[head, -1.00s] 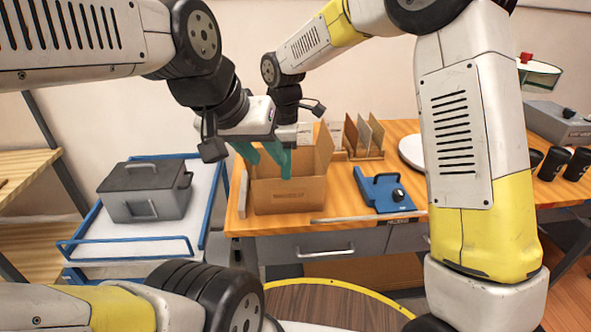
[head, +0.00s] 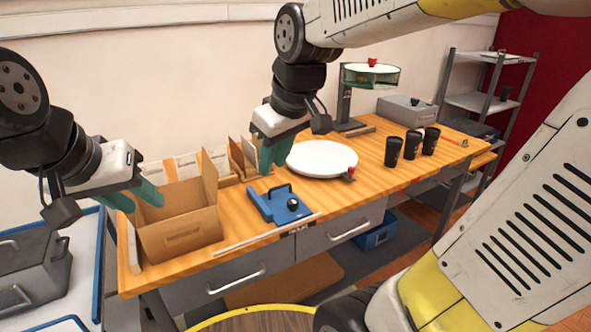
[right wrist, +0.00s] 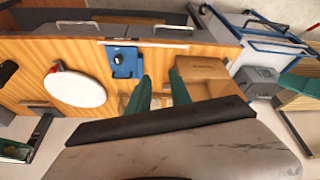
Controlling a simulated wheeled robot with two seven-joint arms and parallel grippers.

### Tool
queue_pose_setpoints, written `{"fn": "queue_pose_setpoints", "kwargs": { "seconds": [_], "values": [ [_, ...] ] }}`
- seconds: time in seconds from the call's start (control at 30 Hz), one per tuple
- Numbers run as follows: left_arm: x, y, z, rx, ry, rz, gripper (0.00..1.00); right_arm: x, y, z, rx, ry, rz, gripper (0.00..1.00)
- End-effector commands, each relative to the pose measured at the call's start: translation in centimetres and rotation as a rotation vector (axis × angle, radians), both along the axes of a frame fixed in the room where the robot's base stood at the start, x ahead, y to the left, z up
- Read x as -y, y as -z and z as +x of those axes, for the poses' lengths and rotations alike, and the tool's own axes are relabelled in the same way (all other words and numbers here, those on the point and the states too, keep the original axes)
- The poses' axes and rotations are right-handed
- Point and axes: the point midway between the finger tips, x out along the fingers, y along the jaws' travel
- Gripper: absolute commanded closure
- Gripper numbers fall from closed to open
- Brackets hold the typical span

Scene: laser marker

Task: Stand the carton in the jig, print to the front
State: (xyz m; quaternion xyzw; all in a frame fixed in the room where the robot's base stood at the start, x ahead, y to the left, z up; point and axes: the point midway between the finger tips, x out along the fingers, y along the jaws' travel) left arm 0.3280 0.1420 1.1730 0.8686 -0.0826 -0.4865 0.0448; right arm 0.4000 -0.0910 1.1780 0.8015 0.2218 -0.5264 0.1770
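An open brown carton (head: 180,240) stands upright at the table's left front, with faint print on its front face. It also shows in the right wrist view (right wrist: 203,72). A pale strip (head: 133,248) runs along its left side; I cannot tell whether this belongs to the jig. My left gripper (head: 135,198) is at the carton's upper left edge, fingers apart; I cannot tell whether they touch it. My right gripper (head: 268,150) is open and empty above the table, right of the carton; its spread fingers show in the right wrist view (right wrist: 160,95).
A blue device (head: 280,204) sits right of the carton, behind a pale front strip (head: 265,233). Upright brown panels (head: 240,155) stand at the back. A white round plate (head: 322,158), black cups (head: 393,152) and a grey box (head: 408,110) are further right.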

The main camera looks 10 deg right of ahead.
Motion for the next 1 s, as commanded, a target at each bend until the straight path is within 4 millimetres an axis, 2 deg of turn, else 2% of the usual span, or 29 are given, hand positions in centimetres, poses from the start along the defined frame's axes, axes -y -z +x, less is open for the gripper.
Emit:
{"fn": "queue_pose_setpoints", "kwargs": {
  "seconds": [0.03, 0.1, 0.2, 0.3, 0.43, 1.0],
  "values": [
    [0.0, 0.0, 0.0, 0.0, 0.0, 0.0, 0.64, 1.5, -0.3, -1.6, 0.023, 0.096, 0.043, 0.75],
    [0.0, 0.0, 0.0, 0.0, 0.0, 0.0, 0.64, 2.9, -0.2, -3.4, 0.044, 0.219, 0.105, 0.75],
    [0.0, 0.0, 0.0, 0.0, 0.0, 0.0, 0.64, 4.2, 0.0, -5.4, 0.067, 0.353, 0.179, 0.75],
    [0.0, 0.0, 0.0, 0.0, 0.0, 0.0, 0.64, 4.9, 0.3, -6.6, 0.08, 0.436, 0.228, 0.75],
    [0.0, 0.0, 0.0, 0.0, 0.0, 0.0, 0.64, 5.2, 0.5, -7.2, 0.086, 0.48, 0.254, 0.75],
    [0.0, 0.0, 0.0, 0.0, 0.0, 0.0, 0.64, 5.2, 0.5, -7.1, 0.086, 0.478, 0.254, 0.75]
  ]
}}
